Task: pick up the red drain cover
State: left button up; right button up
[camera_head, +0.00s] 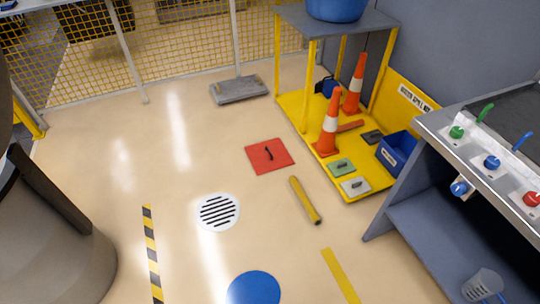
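The red drain cover (270,156) is a flat red square with a dark handle on top. It lies on the beige floor near the middle of the camera_head view. A round white floor drain (218,212) with dark slots lies to its lower left, apart from it and uncovered. Neither of my grippers shows in this view.
A yellow tube (305,200) lies just below the cover. A yellow-based rack (352,190) at right holds orange cones (327,128), a blue bin (396,152) and small plates. A grey slab (238,90) lies behind. A workbench (450,125) stands at right. Floor left of the cover is clear.

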aim_at(267, 156)
jog(key=z, duration=0.55)
jog(key=i+j+z, duration=0.5)
jog(key=j, duration=0.15)
jog(key=i+j+z, duration=0.15)
jog(key=j+z, duration=0.15)
jog(key=i+j+z, duration=0.25)
jog(key=j, duration=0.3)
jog(key=k+l, duration=0.05)
jog(key=k, duration=0.05)
